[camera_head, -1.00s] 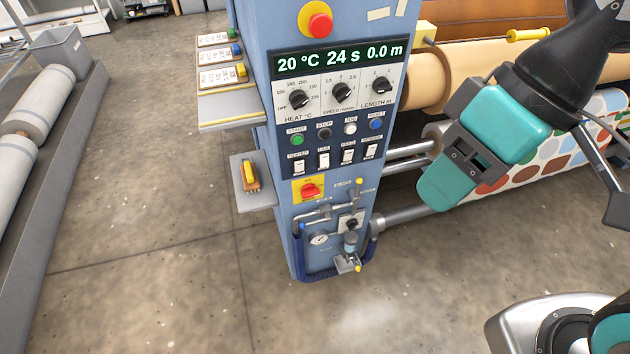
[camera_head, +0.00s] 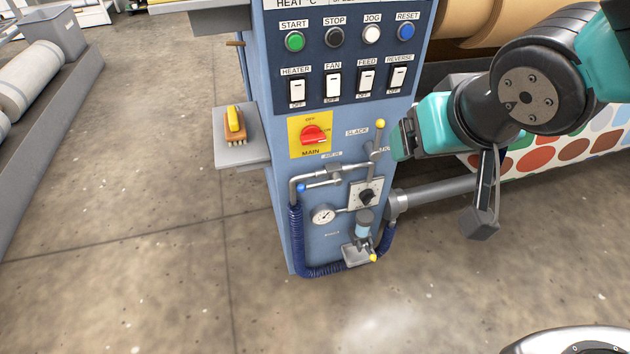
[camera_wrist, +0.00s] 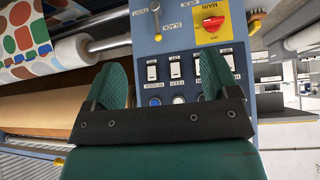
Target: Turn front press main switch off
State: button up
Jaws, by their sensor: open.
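The main switch (camera_head: 313,135) is a red rotary knob on a yellow plate (camera_head: 297,149) marked MAIN, on the front of the blue press column. Its handle looks roughly horizontal; OFF is printed above it. In the wrist view, upside down, the switch (camera_wrist: 213,22) is at the upper right, beyond the right finger. My gripper (camera_head: 402,138) is right of the switch in the head view, beside the column's right edge and apart from the switch. In the wrist view its two green fingers (camera_wrist: 165,75) are spread, with nothing held between them.
White rocker switches (camera_head: 332,85) and coloured buttons (camera_head: 352,36) sit above the knob. A lever with a yellow tip (camera_head: 379,125), pipes and a gauge (camera_head: 323,215) are to its right and below. A shelf with a yellow-handled brush (camera_head: 235,122) juts out left.

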jog(key=w+a+f+t+b, duration=0.1)
jog(key=a+f+t+b, duration=0.15)
jog(key=f+b, duration=0.4)
jog(key=w+a+f+t+b, duration=0.1)
jog(key=w+f+t+b, duration=0.15)
jog(key=f+b, duration=0.35)
jog(key=n+t+y+b, duration=0.1)
jog(key=t+y+b, duration=0.2)
jog(key=t+y, duration=0.15)
send_near(315, 140)
jog(key=shift+t+h, duration=0.25)
jog(key=p+x, duration=0.3)
jog(key=x, duration=0.6)
jog(key=shift+w+a+f, duration=0.15)
jog(key=shift+a, duration=0.1)
jog(key=shift+c, duration=0.5)
jog(key=c, duration=0.8)
jog(key=shift+n, duration=0.3)
